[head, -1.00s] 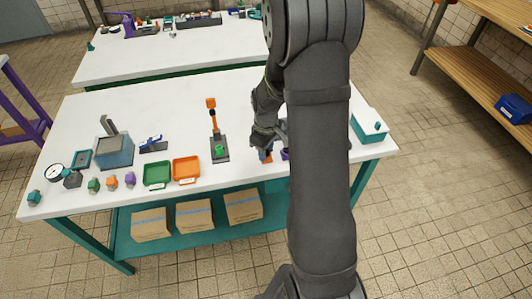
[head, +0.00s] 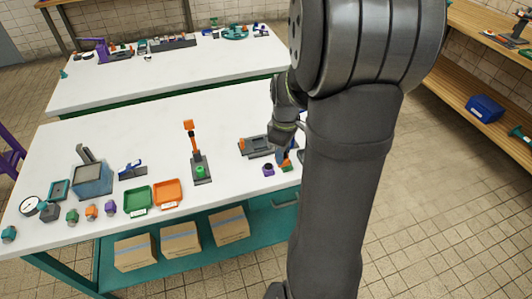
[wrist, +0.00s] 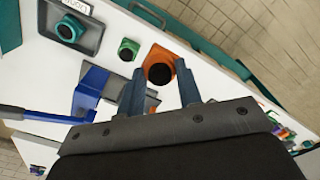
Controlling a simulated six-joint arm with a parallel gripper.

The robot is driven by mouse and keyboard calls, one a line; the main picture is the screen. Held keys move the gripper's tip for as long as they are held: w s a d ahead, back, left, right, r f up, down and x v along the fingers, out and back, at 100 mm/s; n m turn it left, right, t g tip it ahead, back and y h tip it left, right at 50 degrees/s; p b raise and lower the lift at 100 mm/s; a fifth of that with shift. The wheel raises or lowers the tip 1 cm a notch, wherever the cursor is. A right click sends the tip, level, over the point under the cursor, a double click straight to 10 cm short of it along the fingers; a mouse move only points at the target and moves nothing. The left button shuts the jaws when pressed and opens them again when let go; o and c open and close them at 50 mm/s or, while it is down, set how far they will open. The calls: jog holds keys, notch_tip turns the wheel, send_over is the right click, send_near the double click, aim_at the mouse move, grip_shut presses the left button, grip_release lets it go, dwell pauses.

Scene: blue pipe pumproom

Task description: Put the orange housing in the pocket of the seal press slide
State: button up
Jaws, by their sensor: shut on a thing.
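I cannot tell whether the housing touches the table. A grey fixture with an orange end (head: 257,146) lies just left of it; I cannot tell if this is the seal press slide, and its pocket is not clear.
A green hex piece (wrist: 127,48) stands close beside the housing. A blue lever fixture (wrist: 92,84) is near the left finger. A purple piece (head: 268,169) sits near the front edge. An orange-handled press (head: 195,152) and orange tray (head: 168,192) stand further left.

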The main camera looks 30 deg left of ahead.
jog(key=w+a+r, duration=0.2)
jog(key=w, duration=1)
jog(key=a+f, duration=0.2)
jog(key=a, duration=0.2)
jog(key=a+f, duration=0.2)
jog(key=a, duration=0.2)
jog(key=a+f, duration=0.2)
jog(key=a, duration=0.1)
jog(key=shift+s+a+f, duration=0.2)
jog(key=shift+a+f, duration=0.1)
jog(key=shift+a, duration=0.1)
jog(key=shift+a+f, duration=0.1)
jog(key=shift+f, duration=1.95)
jog(key=shift+f, duration=0.15)
jog(key=o, duration=1.1)
jog(key=shift+c, duration=0.2)
